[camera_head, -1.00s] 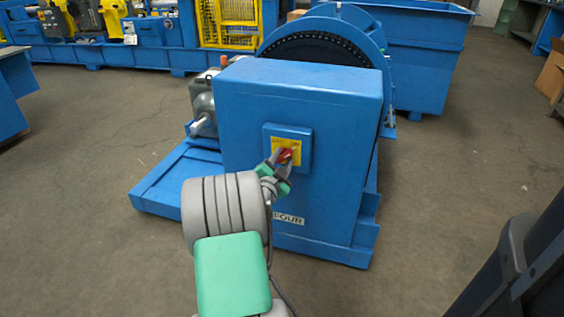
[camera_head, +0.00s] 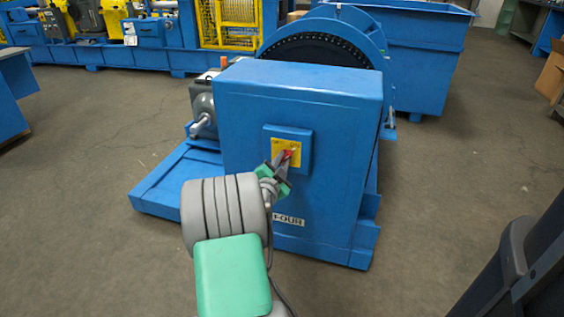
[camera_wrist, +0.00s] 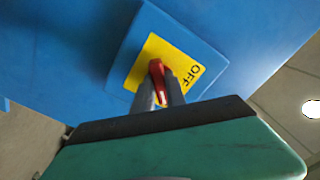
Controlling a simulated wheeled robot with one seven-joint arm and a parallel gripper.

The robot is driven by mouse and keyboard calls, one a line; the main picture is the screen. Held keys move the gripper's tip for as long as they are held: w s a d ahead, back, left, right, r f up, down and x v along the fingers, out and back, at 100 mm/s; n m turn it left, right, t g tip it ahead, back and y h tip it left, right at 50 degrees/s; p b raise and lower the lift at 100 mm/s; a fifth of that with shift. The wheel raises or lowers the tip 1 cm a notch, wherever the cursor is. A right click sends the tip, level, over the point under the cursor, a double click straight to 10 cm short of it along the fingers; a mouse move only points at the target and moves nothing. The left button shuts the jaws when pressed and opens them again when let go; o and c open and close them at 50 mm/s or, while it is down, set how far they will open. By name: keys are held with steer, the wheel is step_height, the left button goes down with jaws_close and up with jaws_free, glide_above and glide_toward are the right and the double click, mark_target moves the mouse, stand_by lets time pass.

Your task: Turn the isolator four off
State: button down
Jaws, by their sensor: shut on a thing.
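The isolator is a red handle (camera_head: 288,153) on a yellow plate (camera_head: 278,147), set on a blue box on the face of the large blue cabinet (camera_head: 300,95). A label reading "FOUR" (camera_head: 288,220) is low on the cabinet. In the wrist view the red handle (camera_wrist: 157,75) stands on the yellow plate (camera_wrist: 172,62), and the word OFF is at the plate's right side. My gripper (camera_head: 283,160) is at the handle, its two grey fingers (camera_wrist: 160,97) shut on it. The fingers hide part of the handle.
A large chain wheel (camera_head: 325,45) stands behind the cabinet, with a grey motor (camera_head: 203,105) at its left. The blue base plate (camera_head: 160,185) juts out at lower left. A blue bin (camera_head: 430,75) stands behind right.

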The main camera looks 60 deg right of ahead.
steer(key=shift+n, duration=0.3)
steer(key=n, duration=0.3)
steer(key=shift+b, duration=0.4)
steer(key=n, duration=0.5)
steer(key=shift+d+r, duration=0.1)
steer(key=n+p, duration=0.1)
steer(key=n, duration=0.4)
steer(key=shift+s+p, duration=0.1)
steer(key=shift+p, duration=0.25)
steer(key=shift+n+p, duration=0.7)
steer(key=shift+n, duration=1.4)
steer(key=c, duration=1.4)
jaws_free()
steer(key=shift+o, duration=0.2)
